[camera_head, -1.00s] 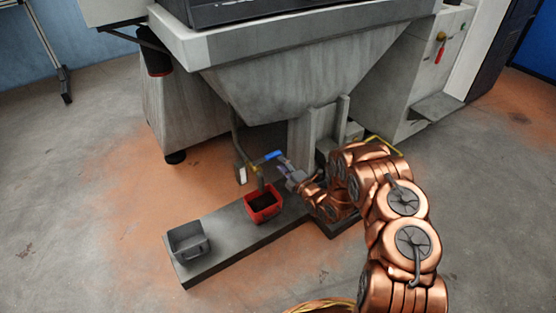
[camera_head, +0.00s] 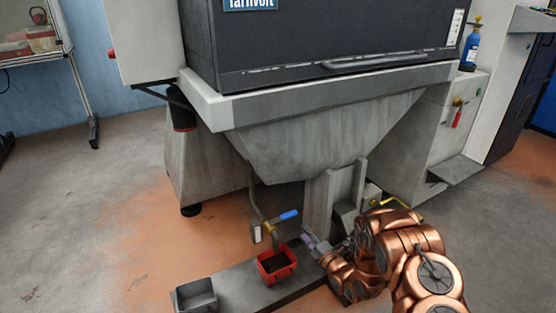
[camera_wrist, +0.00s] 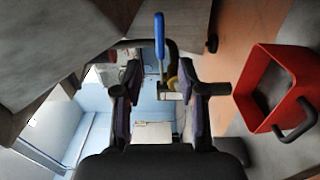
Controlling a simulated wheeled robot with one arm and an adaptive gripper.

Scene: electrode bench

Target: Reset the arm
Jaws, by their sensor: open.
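My gripper (camera_head: 309,239) is at the end of my copper-coloured arm, just right of the valve under the hopper. In the wrist view its two dark fingers (camera_wrist: 160,92) are spread, with nothing held between them. The valve's blue handle (camera_head: 287,216) sticks out sideways from the pipe, close to the fingertips but seemingly apart from them. The handle also shows in the wrist view (camera_wrist: 160,42), above and between the fingers. A red bin (camera_head: 278,277) with dark material in it stands under the pipe outlet.
A grey bin (camera_head: 196,295) stands on the low grey platform (camera_head: 240,280), left of the red bin. The large machine with its grey hopper (camera_head: 315,140) rises above and behind my arm. A blue bottle (camera_head: 470,52) stands at the right. Open floor lies to the left.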

